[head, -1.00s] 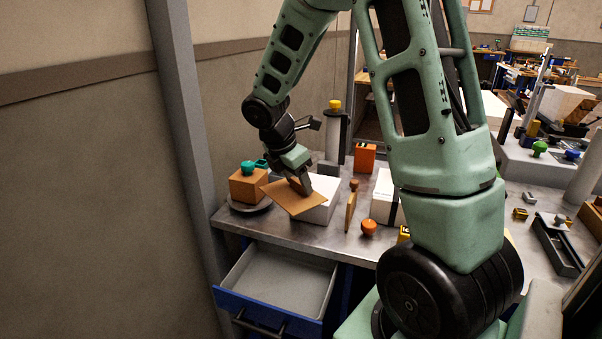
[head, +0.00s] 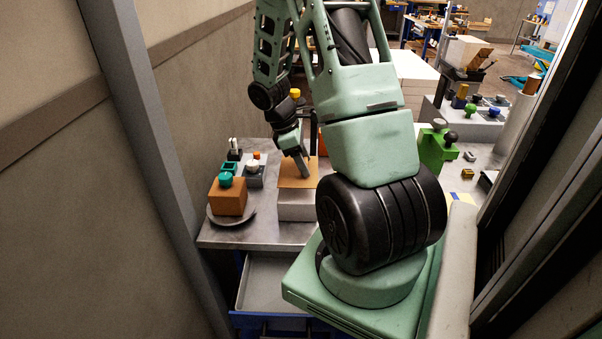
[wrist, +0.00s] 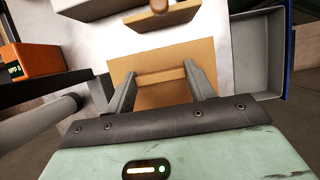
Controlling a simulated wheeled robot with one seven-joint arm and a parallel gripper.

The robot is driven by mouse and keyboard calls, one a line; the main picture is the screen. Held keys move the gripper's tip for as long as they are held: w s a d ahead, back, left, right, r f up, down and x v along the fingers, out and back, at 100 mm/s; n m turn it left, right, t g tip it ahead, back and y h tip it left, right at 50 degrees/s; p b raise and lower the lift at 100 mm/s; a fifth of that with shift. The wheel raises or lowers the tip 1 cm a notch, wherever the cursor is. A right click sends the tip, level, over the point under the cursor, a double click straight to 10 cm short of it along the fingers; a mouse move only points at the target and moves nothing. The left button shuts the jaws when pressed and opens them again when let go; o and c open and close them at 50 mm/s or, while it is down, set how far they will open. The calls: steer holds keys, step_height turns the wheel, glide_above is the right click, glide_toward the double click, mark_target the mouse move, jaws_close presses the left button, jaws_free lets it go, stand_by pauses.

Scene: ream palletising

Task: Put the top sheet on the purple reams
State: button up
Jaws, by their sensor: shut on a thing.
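My gripper (head: 304,170) is shut on the raised bar of a flat brown top sheet (head: 292,178). In the wrist view the sheet (wrist: 165,55) lies between and beyond the fingers (wrist: 160,80). In the head view the sheet appears over a white block-like stack (head: 296,207) on the metal table. I cannot tell whether sheet and stack touch. No purple ream is clearly visible, and my arm hides part of the table.
An orange-brown box (head: 228,198) with a teal knob stands on a round plate at the left. An open drawer (head: 270,285) juts out below the table front. The wrist view shows an orange box (wrist: 28,50) and a second brown board (wrist: 162,16) with a knob.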

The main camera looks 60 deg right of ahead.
mark_target(286, 170)
steer(key=shift+f, duration=2.3)
steer(key=shift+f, duration=0.15)
steer(key=o, duration=1)
steer(key=v, duration=1.1)
steer(key=shift+w+a+r, duration=0.25)
steer(key=shift+r, duration=0.4)
